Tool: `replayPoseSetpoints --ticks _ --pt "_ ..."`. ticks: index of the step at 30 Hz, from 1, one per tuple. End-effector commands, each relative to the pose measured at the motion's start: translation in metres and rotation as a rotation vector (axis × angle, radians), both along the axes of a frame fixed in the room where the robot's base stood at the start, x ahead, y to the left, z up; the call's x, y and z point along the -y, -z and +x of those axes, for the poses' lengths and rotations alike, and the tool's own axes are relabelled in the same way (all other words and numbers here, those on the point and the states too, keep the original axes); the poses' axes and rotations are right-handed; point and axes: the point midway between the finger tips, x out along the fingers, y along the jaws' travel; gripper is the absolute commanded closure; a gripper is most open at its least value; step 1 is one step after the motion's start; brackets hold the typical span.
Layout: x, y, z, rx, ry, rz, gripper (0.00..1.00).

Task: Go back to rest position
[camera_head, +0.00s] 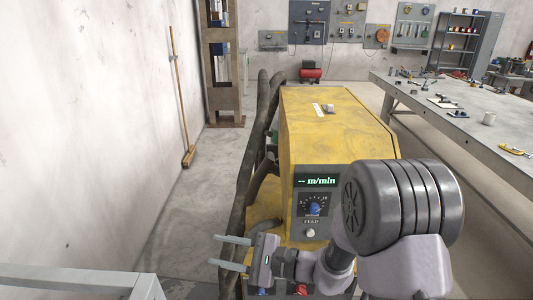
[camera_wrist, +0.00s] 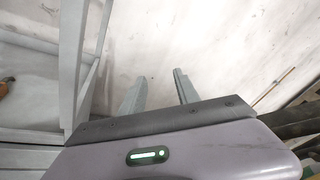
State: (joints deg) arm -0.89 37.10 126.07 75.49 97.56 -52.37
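My gripper (camera_head: 218,251) is low in the head view, in front of the yellow machine and left of its control panel. Its two fingers point left and stand apart with nothing between them. In the wrist view the fingers (camera_wrist: 160,80) also show apart and empty, with the pale wall behind. The yellow machine (camera_head: 335,125) has a panel with a lit "-- m/min" display (camera_head: 318,182), a blue knob (camera_head: 315,208) and a pale round button (camera_head: 310,233). My arm hides the lower right of the machine's front.
Dark hoses (camera_head: 243,170) run along the machine's left side. A grey metal frame (camera_head: 85,280) stands at the lower left. A broom (camera_head: 181,100) leans on the left wall. A workbench (camera_head: 465,125) with tools is at right. Floor between wall and hoses is clear.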

Motion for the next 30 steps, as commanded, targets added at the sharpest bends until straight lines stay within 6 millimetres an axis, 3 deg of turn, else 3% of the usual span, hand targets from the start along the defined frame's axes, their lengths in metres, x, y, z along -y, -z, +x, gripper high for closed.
replayPoseSetpoints --ticks 1,3,6,9,12,16,19,30 --pt "-0.003 -0.033 -0.036 0.058 -0.122 -0.09 0.62" --pt "0.005 -0.055 -0.093 0.124 -0.281 -0.279 0.62" --pt "0.044 -0.062 -0.158 0.243 -0.408 -0.617 0.62" --pt "0.101 -0.061 -0.191 0.373 -0.409 -0.969 0.62" --pt "0.152 -0.068 -0.201 0.49 -0.332 -1.247 0.62" --pt "0.191 -0.081 -0.203 0.586 -0.236 -1.447 0.62" --pt "0.2 -0.085 -0.203 0.609 -0.21 -1.494 0.62" --pt "0.2 -0.085 -0.203 0.609 -0.21 -1.494 0.62"
